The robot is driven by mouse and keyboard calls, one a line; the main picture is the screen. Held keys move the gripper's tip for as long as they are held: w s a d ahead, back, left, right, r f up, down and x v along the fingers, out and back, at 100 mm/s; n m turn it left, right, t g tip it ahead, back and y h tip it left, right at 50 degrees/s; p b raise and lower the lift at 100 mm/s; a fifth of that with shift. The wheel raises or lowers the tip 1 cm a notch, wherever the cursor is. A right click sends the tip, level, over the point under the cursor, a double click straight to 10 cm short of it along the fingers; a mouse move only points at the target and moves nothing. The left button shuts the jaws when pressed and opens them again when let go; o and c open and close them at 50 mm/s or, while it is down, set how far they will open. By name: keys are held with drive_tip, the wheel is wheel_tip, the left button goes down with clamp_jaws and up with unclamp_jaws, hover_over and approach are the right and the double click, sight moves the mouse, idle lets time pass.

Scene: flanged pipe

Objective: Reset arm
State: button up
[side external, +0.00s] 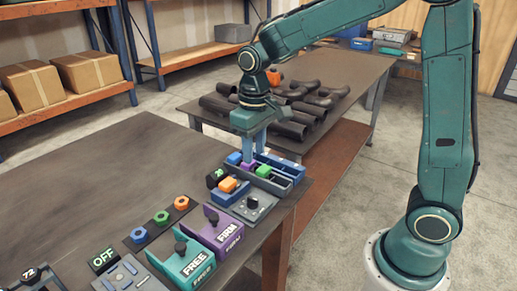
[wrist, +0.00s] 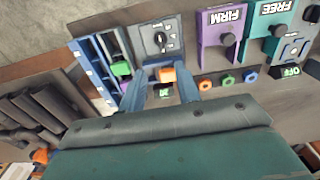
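An orange block (side external: 228,184) sits on a small blue fixture at the tray's near side; in the wrist view the orange block (wrist: 167,74) appears beyond the gap between the fingertips. The tray area holds a green block (side external: 264,171), a purple one (side external: 247,167) and a blue one (side external: 234,158). The exact height of the fingertips above these is unclear.
A grey dial panel (side external: 250,207), a purple FIRM box (side external: 222,232) and a teal FREE box (side external: 187,262) stand nearby. Coloured nuts (side external: 162,217) lie on a dark strip. Black pipes (side external: 285,103) cover the table behind. The dark tabletop (side external: 90,180) at left is clear.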

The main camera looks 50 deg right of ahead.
drive_tip(key=s+d+r+t, duration=0.1)
drive_tip(key=s+r, duration=0.3)
drive_tip(key=s, duration=0.6)
drive_tip(key=s+d+r+t, duration=0.1)
drive_tip(key=s+r+t, duration=0.3)
drive_tip(key=s, duration=0.5)
drive_tip(key=shift+s, duration=0.4)
